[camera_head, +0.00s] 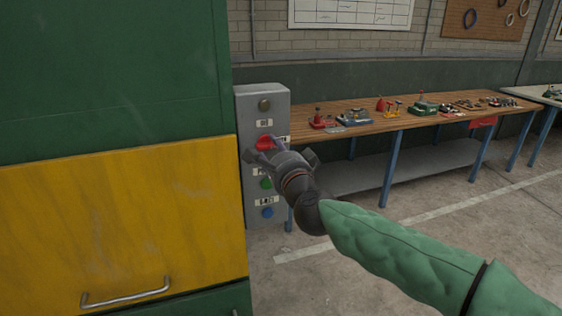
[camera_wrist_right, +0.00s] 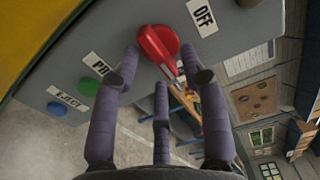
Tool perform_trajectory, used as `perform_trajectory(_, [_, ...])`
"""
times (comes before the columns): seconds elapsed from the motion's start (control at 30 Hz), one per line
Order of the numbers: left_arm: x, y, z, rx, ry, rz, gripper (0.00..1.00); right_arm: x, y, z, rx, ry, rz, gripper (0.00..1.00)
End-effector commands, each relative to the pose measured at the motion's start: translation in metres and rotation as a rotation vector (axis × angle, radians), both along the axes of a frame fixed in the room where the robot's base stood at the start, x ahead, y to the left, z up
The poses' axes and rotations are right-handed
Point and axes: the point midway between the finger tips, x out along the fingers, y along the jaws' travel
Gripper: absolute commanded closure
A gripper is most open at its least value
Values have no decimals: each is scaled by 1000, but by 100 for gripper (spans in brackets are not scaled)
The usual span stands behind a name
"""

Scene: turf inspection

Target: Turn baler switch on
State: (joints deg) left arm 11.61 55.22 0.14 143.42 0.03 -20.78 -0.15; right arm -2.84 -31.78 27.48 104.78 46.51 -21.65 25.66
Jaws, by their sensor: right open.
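A grey control box (camera_head: 250,100) stands against the right side of the green and yellow baler (camera_head: 120,200). Its red rotary switch (camera_head: 265,142) also shows in the right wrist view (camera_wrist_right: 157,42), beside a label reading OFF (camera_wrist_right: 203,17). My right gripper (camera_head: 262,157) is open in front of the switch. In the right wrist view its fingers (camera_wrist_right: 165,75) are spread around and just below the switch, with nothing between them. I cannot tell whether a fingertip touches it. In the head view the gripper hides part of the box's middle. My left gripper is not in view.
Below the switch are a green button (camera_head: 266,183) and a blue button (camera_head: 267,212); the latter's label reads EJECT (camera_wrist_right: 68,99). A round dark knob (camera_head: 264,104) is at the top. A wooden workbench (camera_head: 375,127) with tools stands right. The floor in front is clear.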

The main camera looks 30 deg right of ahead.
Motion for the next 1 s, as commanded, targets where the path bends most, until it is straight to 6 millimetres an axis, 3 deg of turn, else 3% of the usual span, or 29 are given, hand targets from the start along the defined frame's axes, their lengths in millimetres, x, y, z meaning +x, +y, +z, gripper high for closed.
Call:
perform_trajectory(0.4, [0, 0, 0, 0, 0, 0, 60, -74, 19, 1, 1, -4, 3, 56])
perform_trajectory(0.6, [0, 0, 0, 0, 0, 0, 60, -100, 25, 0, 1, -2, 2, 56])
perform_trajectory(1.0, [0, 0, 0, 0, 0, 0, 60, -111, 27, -1, 0, 1, 0, 56])
